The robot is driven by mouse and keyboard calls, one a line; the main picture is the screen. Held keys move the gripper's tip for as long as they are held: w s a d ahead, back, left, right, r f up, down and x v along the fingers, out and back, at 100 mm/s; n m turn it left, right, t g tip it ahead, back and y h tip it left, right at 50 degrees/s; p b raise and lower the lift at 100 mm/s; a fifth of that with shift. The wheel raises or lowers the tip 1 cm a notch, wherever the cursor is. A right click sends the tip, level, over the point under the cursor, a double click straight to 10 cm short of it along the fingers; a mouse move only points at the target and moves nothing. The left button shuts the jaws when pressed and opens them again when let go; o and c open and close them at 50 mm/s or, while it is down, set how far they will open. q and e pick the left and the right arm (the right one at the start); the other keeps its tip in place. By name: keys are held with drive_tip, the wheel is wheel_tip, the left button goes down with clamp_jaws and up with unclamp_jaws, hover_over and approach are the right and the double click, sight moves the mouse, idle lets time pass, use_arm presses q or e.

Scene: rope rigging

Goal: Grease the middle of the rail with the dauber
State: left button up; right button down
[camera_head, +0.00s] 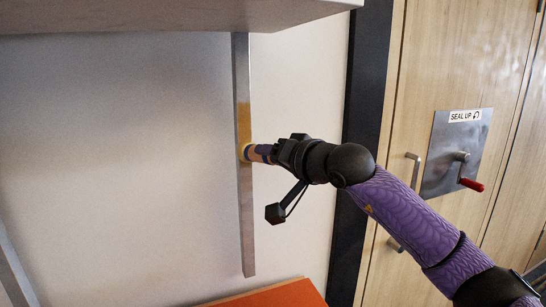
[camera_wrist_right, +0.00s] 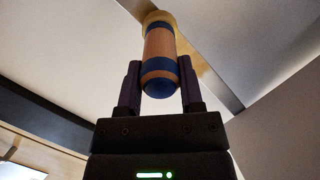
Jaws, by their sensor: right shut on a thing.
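The rail (camera_head: 243,205) is a vertical grey metal strip on the pale wall, under a grey overhanging shelf. A yellowish stretch of grease shows on its middle part (camera_head: 243,120). My right gripper (camera_head: 273,152) is shut on the dauber (camera_head: 261,153). The dauber has a wooden handle with blue bands, and its yellow tip is at the rail, seemingly touching it. In the right wrist view the dauber (camera_wrist_right: 160,60) stands between the two fingers, its yellowish head against the rail (camera_wrist_right: 210,70). My left gripper is not in view.
A grey shelf (camera_head: 150,14) overhangs the rail's top. An orange surface (camera_head: 270,295) lies below. To the right are a dark post (camera_head: 365,100) and a wooden door with a metal plate (camera_head: 455,150), a red-handled crank (camera_head: 470,184) and a "SEAL UP" label. Another metal strip (camera_head: 14,270) is at lower left.

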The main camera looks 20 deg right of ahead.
drive_tip(key=shift+s+f+b, duration=0.1)
drive_tip(key=shift+s+b, duration=0.2)
drive_tip(key=shift+s+d+b, duration=0.1)
drive_tip(key=shift+s+b, duration=1.25)
drive_tip(key=shift+s, duration=1.4)
drive_tip(key=s+b, duration=0.1)
drive_tip(key=s, duration=0.2)
drive_tip(key=shift+d+b, duration=0.1)
drive_tip(key=shift+b, duration=0.25)
